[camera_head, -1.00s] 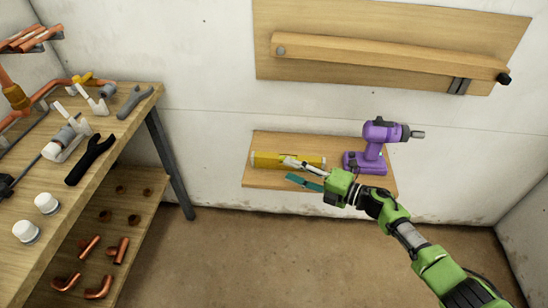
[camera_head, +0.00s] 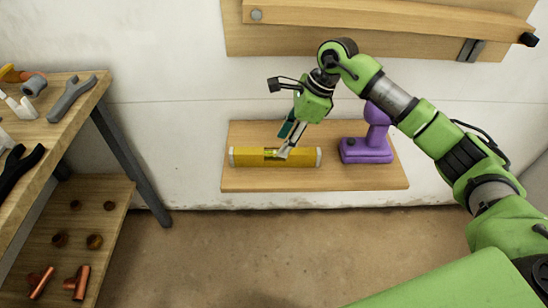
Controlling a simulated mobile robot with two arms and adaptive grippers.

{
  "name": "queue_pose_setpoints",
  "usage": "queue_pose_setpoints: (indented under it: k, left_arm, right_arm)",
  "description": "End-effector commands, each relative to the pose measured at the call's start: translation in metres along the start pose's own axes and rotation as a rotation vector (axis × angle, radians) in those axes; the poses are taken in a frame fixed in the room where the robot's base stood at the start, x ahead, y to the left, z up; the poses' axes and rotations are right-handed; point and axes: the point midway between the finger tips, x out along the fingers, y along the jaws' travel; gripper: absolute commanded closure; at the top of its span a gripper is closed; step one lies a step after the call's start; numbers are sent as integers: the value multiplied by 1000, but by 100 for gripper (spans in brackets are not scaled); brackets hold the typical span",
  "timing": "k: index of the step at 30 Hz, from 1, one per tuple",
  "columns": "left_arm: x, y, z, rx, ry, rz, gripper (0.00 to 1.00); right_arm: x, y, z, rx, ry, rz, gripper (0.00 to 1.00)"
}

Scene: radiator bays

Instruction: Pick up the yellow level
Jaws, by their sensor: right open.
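The yellow level (camera_head: 248,156) lies lengthwise on a small wooden wall shelf (camera_head: 330,181), at its left and middle part. My left gripper is not in view.
A purple drill (camera_head: 367,150) stands on the shelf right of the level, close to my right arm. A wooden rail (camera_head: 390,14) runs on the wall above. A workbench (camera_head: 62,128) with tools and a lower shelf with copper fittings (camera_head: 77,283) stands at left.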

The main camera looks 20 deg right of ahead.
Motion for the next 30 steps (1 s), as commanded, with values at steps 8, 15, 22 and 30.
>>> queue_pose_setpoints:
  k: [8,15,22,30]
  left_arm:
    - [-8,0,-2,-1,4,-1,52]
    - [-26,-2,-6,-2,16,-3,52]
    - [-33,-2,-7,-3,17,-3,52]
    - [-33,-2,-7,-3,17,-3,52]
  right_arm:
    - [25,-1,0,1,-2,1,60]
    - [60,-5,0,2,-3,3,60]
    - [71,-6,0,1,-3,1,60]
    - [70,-6,0,1,-3,0,94]
